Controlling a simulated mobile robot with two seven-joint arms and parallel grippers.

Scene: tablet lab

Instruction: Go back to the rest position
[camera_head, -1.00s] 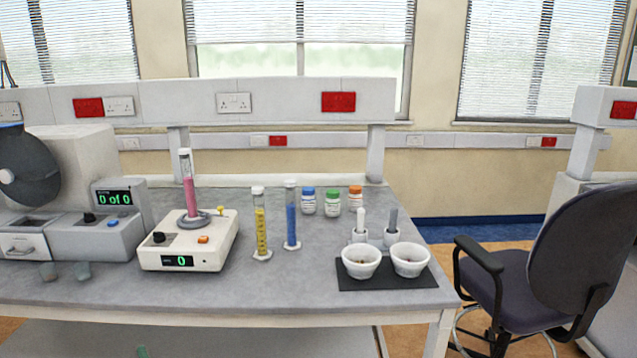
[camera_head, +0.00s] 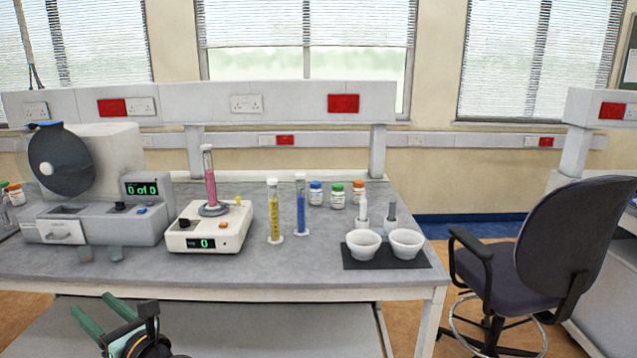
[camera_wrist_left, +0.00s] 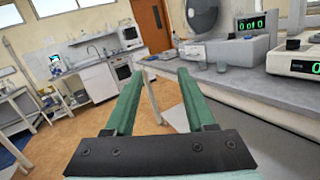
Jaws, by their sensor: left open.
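My left gripper (camera_head: 103,318) shows at the lower left of the head view, in front of the bench and below its top. Its two green fingers are apart with nothing between them. In the left wrist view the gripper (camera_wrist_left: 157,85) is open and empty, its fingers pointing towards the room and the bench edge. It touches nothing that I can see. My right gripper is in neither view.
The grey bench (camera_head: 290,262) holds a tablet machine (camera_head: 95,225), a white device (camera_head: 208,235) with a pink tube, yellow (camera_head: 275,215) and blue (camera_head: 300,210) cylinders, bottles (camera_head: 337,196) and two white bowls (camera_head: 363,243) on a black mat. An office chair (camera_head: 540,245) stands right.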

